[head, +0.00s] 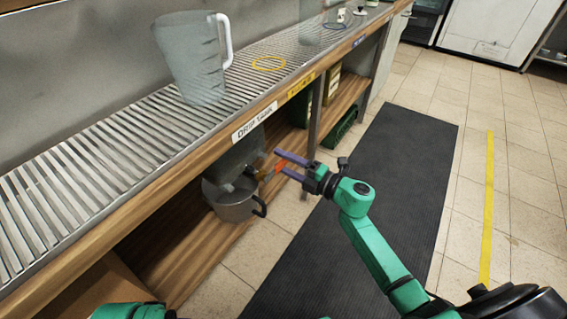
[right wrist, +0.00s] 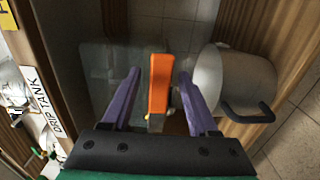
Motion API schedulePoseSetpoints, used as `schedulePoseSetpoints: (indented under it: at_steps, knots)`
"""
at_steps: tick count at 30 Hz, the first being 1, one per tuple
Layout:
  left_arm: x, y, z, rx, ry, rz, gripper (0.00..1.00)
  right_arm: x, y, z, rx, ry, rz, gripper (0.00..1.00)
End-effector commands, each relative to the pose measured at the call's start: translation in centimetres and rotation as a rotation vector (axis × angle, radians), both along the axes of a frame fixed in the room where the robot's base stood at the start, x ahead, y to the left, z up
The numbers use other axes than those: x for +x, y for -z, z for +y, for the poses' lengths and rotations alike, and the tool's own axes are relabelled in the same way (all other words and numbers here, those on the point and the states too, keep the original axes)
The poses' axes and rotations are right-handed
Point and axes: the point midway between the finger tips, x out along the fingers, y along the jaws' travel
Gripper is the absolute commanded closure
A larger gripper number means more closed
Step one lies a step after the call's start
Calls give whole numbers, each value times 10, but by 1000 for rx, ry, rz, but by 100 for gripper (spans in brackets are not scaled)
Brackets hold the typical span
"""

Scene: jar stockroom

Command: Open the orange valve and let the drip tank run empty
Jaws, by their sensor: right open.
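The orange valve handle (right wrist: 158,88) lies between the two purple fingers of my right gripper (right wrist: 163,92) in the right wrist view, with a gap on both sides. In the head view the right gripper (head: 281,164) is open at the front of the counter, with a bit of the orange handle (head: 278,169) showing beside its fingers. The drip tank (head: 236,156) is a grey translucent box under the counter, behind the "DRIP TANK" label (head: 254,121). A metal pot (head: 232,205) with a dark handle stands below it, and the pot also shows in the right wrist view (right wrist: 232,82). The tank's level is unclear.
A clear jug (head: 195,65) stands on the slatted counter (head: 100,150), near a yellow ring (head: 268,63). A green crate (head: 342,128) sits on the lower shelf (head: 350,95). A dark mat (head: 390,165) covers open floor on the right.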

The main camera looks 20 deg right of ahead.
Motion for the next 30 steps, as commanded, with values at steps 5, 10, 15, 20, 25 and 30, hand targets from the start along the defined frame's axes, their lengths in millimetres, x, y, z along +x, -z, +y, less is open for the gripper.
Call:
schedulePoseSetpoints:
  at_steps: [5, 10, 15, 20, 25, 30]
  knots:
    - [0, -1, 0, 0, 0, 1, 51, 1, 0, 1, 1, 0, 2, 40]
    - [0, 0, 0, 0, 0, 0, 51, 1, 0, 1, 2, 0, 1, 82]
    - [0, -1, 0, 0, 0, -1, 51, 1, 1, 1, 2, 0, 1, 100]
    - [0, -1, 0, 0, 1, -1, 51, 0, 1, 1, 2, 0, 3, 100]
    - [0, -1, 0, 0, 1, -1, 51, 0, 1, 1, 2, 0, 3, 100]
    - [0, 0, 0, 0, 1, -1, 51, 0, 1, 1, 2, 0, 3, 100]
